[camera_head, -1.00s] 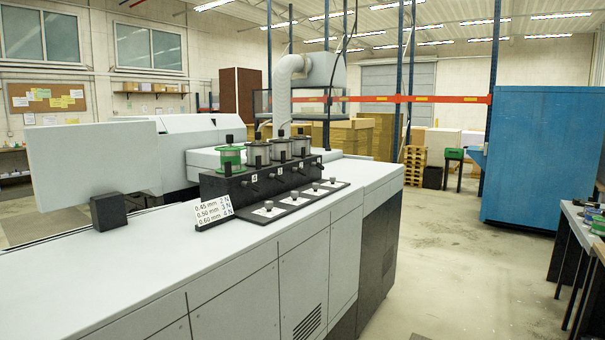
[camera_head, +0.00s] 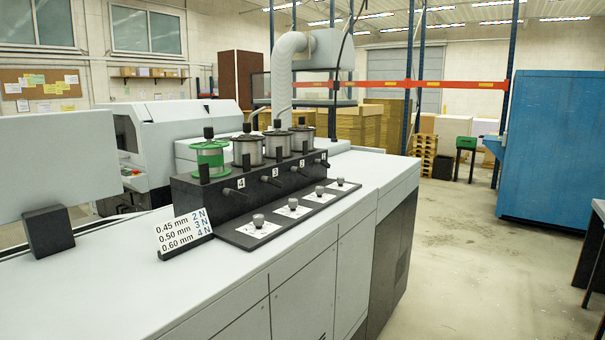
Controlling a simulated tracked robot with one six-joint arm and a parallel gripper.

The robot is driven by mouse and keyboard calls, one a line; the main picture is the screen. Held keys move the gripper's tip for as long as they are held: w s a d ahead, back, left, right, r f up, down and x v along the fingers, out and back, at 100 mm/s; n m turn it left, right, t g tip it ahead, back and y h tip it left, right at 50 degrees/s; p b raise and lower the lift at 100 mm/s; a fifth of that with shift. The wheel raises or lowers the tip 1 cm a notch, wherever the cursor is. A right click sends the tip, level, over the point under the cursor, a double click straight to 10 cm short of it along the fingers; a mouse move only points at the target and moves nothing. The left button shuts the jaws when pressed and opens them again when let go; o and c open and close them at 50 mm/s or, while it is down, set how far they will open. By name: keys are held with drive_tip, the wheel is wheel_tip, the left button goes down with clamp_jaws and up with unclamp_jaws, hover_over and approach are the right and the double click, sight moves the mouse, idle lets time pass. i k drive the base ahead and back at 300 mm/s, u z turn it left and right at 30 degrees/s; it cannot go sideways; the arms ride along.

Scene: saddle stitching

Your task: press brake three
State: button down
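A long black block (camera_head: 205,196) stands on the white machine top and carries a row of wire spools on its top. Its front face has white number labels; I read 4, 3 and 2 from near to far, and the farthest is too small to read. The label 3 (camera_head: 275,171) has a black lever (camera_head: 271,181) close below it. In front of the block, a dark strip holds several round grey knobs on white plates, including the second from the near end (camera_head: 293,204). The nearest spool is green (camera_head: 210,157); the others are grey. My gripper is not in view.
A sign (camera_head: 186,234) with wire sizes and newton values leans at the block's near end. A white panel on a black foot (camera_head: 48,232) stands at left. The floor (camera_head: 450,260) right of the machine is clear, up to a blue cabinet (camera_head: 552,150) and a dark table edge.

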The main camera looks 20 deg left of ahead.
sight(274, 182)
drive_tip(key=u, duration=0.15)
drive_tip(key=i, duration=0.75)
drive_tip(key=u, duration=0.65)
drive_tip(key=i, duration=0.45)
drive_tip(key=u, duration=0.3)
